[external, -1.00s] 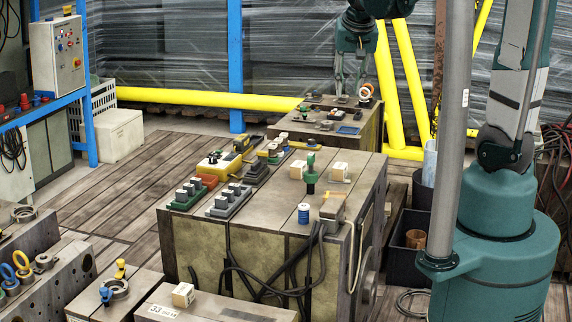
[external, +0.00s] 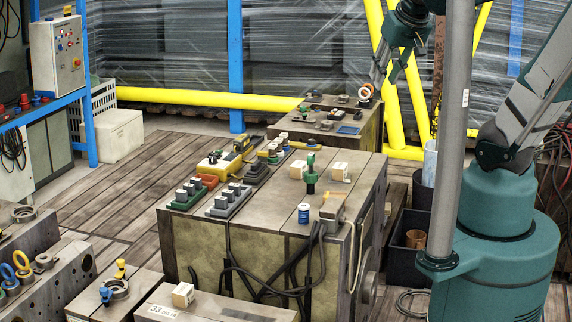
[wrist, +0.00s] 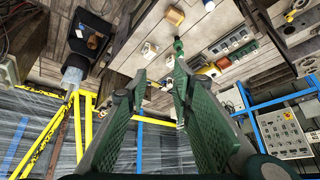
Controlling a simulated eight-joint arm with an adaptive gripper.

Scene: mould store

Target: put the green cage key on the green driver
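A green upright piece (external: 310,178) stands on the large block's top, with a lighter green top part (external: 311,159). I take these as the green driver and green cage key, but cannot tell surely whether they are separate. The same green piece shows beyond my fingertips in the wrist view (wrist: 178,45). My gripper (external: 378,74) is up by the far small block, tilted and well away from the green piece. In the wrist view its fingers (wrist: 160,78) are apart with nothing between them.
The large block (external: 270,207) also carries pale cubes (external: 338,170), a blue-white can (external: 303,213), and several switch boxes at left. The far small block (external: 365,134) holds small parts and an orange-white ring (external: 364,92). Yellow rails (external: 200,98) stand behind.

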